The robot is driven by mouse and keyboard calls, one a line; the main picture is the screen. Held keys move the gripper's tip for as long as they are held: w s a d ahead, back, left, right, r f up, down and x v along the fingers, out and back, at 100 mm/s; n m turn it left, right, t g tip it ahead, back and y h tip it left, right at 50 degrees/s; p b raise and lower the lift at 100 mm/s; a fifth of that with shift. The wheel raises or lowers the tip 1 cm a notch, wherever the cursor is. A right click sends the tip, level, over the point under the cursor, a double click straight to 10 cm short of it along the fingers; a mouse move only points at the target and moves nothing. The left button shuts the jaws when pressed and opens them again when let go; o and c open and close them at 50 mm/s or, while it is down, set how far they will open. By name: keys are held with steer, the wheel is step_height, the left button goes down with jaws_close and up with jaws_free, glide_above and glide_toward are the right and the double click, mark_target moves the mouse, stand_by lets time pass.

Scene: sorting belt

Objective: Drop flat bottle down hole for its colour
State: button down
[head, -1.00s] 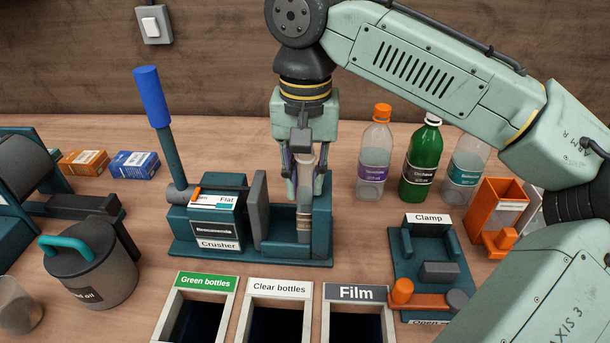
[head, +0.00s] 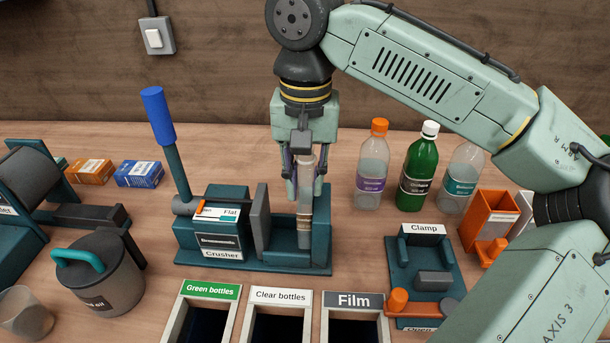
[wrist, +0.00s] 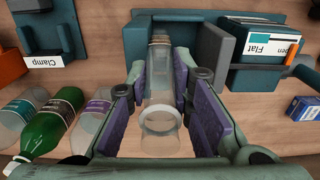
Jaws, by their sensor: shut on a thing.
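My gripper (head: 305,192) is shut on a clear bottle (head: 304,224), which it holds upright and narrow at the right end of the crusher (head: 290,262). The wrist view shows the clear bottle (wrist: 160,92) between the purple finger pads. Its lower end is at the crusher's bay; I cannot tell if it touches the floor. The crusher's grey plate (head: 262,222) stands left of the bottle, apart from it. The orange pointer is at the "Open" end of the scale. The clear bottles hole (head: 279,297) and the green bottles hole (head: 209,292) are in front.
The film hole (head: 353,300) is right of the clear one. The clamp (head: 424,255) is at the right front. Several upright bottles (head: 419,175) stand behind it, near an orange bin (head: 490,215). The blue-topped lever (head: 157,115) rises at the crusher's left. An oil can (head: 100,280) stands front left.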

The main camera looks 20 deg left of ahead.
steer(key=shift+r, duration=0.1)
step_height(320, 180, up, 2)
steer(key=p, duration=0.2)
steer(key=shift+r+p, duration=0.2)
steer(key=shift+p, duration=0.1)
steer(key=shift+r, duration=1.8)
steer(key=shift+r, duration=2.9)
